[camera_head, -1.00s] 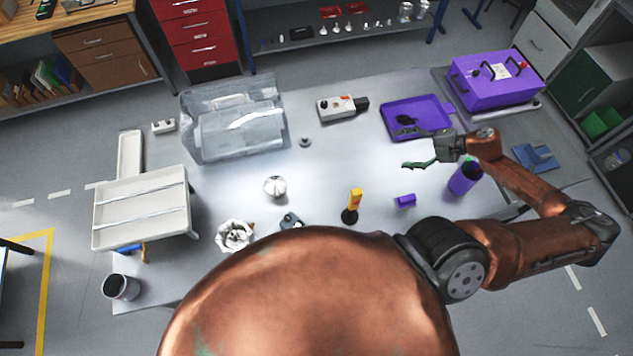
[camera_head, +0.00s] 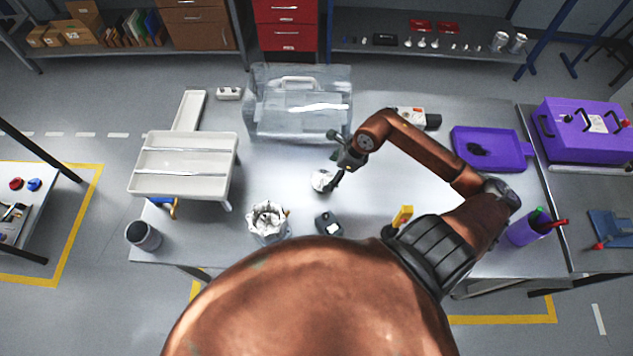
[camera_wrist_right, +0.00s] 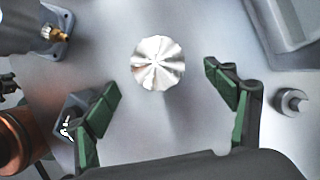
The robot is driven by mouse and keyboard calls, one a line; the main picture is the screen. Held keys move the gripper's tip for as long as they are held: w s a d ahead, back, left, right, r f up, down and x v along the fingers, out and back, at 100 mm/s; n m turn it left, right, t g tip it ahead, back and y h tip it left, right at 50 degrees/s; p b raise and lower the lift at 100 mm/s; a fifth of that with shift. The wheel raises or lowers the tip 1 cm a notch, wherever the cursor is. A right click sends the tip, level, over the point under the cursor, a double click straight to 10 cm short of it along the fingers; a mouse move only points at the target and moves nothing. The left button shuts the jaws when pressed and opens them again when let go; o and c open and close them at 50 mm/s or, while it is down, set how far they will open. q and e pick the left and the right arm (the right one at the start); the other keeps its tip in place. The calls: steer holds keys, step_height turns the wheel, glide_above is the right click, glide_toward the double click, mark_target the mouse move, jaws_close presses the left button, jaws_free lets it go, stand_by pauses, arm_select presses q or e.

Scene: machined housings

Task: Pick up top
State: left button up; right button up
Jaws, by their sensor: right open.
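The top is a small, round, shiny silver piece (camera_head: 319,181) on the grey table, partly hidden by my right gripper in the head view. In the right wrist view the top (camera_wrist_right: 158,63) shows whole from above, with a faceted, fluted surface. My right gripper (camera_head: 335,158) is over the top. Its two green-tipped fingers (camera_wrist_right: 162,92) are spread wide, with nothing between them, and the top appears just beyond the fingertips, about midway between them. I see no contact. My left gripper is not in view.
A pale machined housing (camera_head: 268,222) and a small dark block (camera_head: 328,224) stand near the top. A clear case (camera_head: 298,120) is behind it. A notched grey ring (camera_wrist_right: 291,102) lies to the right. A yellow-handled tool (camera_head: 403,216) and purple tray (camera_head: 490,150) are farther right.

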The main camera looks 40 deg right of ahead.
mark_target(325, 177)
steer(key=shift+p+x, duration=0.6)
steer(key=shift+x, duration=2.55)
steer(key=shift+w+a, duration=0.15)
steer(key=shift+a, duration=0.05)
steer(key=shift+c, duration=0.6)
steer(key=c, duration=1.3)
steer(key=shift+r, duration=0.15)
